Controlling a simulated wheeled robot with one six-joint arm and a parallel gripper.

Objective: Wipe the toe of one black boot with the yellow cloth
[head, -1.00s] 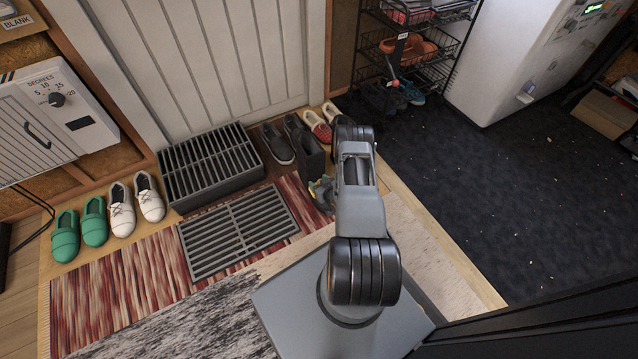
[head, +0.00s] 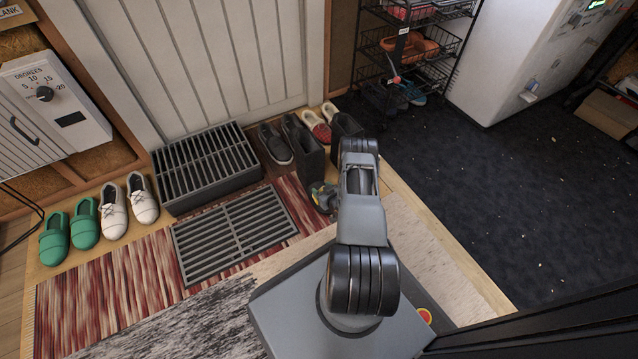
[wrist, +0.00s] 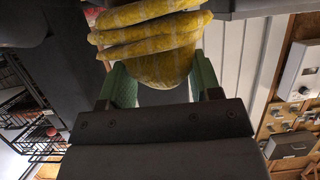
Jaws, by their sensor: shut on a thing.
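Two tall black boots stand among the shoes by the door in the head view: the left boot (head: 306,148) and the right boot (head: 345,126), partly behind my arm. My gripper (head: 323,198) is low in front of them, mostly hidden by my arm. The yellow cloth (wrist: 152,40) is folded and bunched between my green fingers (wrist: 162,85) in the wrist view, and the gripper is shut on it. The boot toes are hidden, and I cannot tell whether the cloth touches one.
Dark shoes (head: 275,143) and red shoes (head: 317,126) stand beside the boots. A black grated box (head: 205,185) and a floor grate (head: 235,235) are to the left. Green shoes (head: 70,232) and white shoes (head: 128,205) stand further left. A wire rack (head: 405,45) is behind right; dark carpet is open.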

